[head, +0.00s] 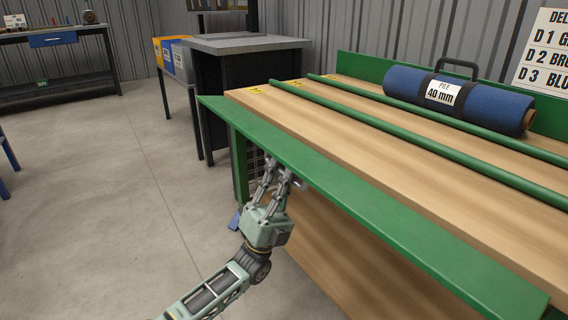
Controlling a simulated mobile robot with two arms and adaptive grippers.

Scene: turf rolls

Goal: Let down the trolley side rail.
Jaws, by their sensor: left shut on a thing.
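The trolley (340,118) has a wooden bed with a green frame and stands at the right. Its near side rail (370,200) is a long green panel along the front edge of the bed. The rail leans outward from the bed; its exact angle is hard to tell. My left gripper (281,176) is shut on the rail's outer lower edge, left of the rail's middle. The fingertips are partly hidden at the rail. My right gripper is not in view.
A blue turf roll (460,100) labelled 40 mm lies at the back of the bed, behind two green bars (420,148). A dark grey-topped bench (245,44) and coloured bins (175,58) stand behind the trolley. The floor (90,200) at left is clear.

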